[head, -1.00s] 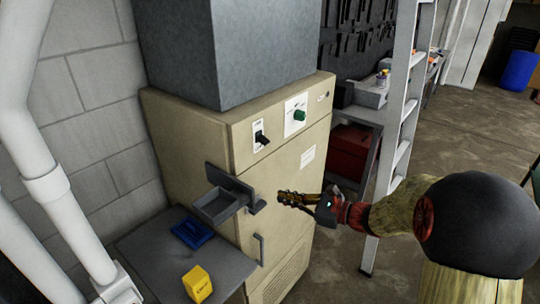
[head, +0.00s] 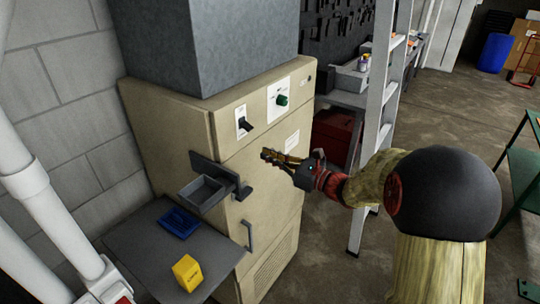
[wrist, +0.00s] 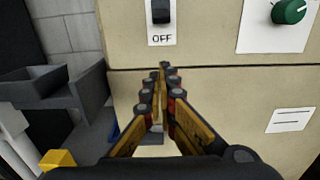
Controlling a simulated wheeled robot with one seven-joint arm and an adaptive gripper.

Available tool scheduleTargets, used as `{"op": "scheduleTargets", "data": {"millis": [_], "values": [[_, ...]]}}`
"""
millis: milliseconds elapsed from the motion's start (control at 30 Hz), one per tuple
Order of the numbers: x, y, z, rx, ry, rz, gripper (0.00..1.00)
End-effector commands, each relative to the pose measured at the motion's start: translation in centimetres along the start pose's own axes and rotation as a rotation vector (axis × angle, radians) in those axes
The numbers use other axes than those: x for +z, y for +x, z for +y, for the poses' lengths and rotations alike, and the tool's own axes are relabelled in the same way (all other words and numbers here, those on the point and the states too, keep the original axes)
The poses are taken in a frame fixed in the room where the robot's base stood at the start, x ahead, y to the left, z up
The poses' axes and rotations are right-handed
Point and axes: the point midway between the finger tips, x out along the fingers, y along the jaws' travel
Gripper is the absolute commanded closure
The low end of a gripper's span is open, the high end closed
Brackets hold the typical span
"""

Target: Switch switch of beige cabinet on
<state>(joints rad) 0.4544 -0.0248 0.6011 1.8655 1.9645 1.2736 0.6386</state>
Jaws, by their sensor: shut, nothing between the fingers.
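The beige cabinet (head: 165,130) stands against the block wall. Its black switch (head: 244,122) sits on a white plate on the upper front panel. In the wrist view the switch (wrist: 161,11) is at the top edge, with the word OFF on the plate below it; its upper part is cut off. My gripper (head: 267,155) is shut and empty, in front of the cabinet, below and a little right of the switch. In the wrist view its fingertips (wrist: 164,66) meet just below the switch plate. I cannot tell whether they touch the cabinet.
A green knob (head: 282,100) is right of the switch. A ladder (head: 375,120) stands to the right.

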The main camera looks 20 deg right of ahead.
Motion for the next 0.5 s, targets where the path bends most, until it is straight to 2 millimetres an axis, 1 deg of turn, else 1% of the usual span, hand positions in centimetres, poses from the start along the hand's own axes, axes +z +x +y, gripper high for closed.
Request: {"op": "scheduleTargets", "data": {"millis": [33, 100, 367, 400, 500], "values": [[0.0, 1.1, 0.1, 0.005, -0.002, -0.001, 1.00], [-0.1, 2.5, 0.1, 0.004, 0.000, 0.000, 1.00], [0.0, 7.5, 0.1, 0.004, -0.001, -0.001, 1.00], [1.0, 7.1, -0.1, -0.001, -0.006, -0.004, 1.00], [2.3, 6.5, 0.0, -0.001, -0.005, -0.002, 1.00]]}}
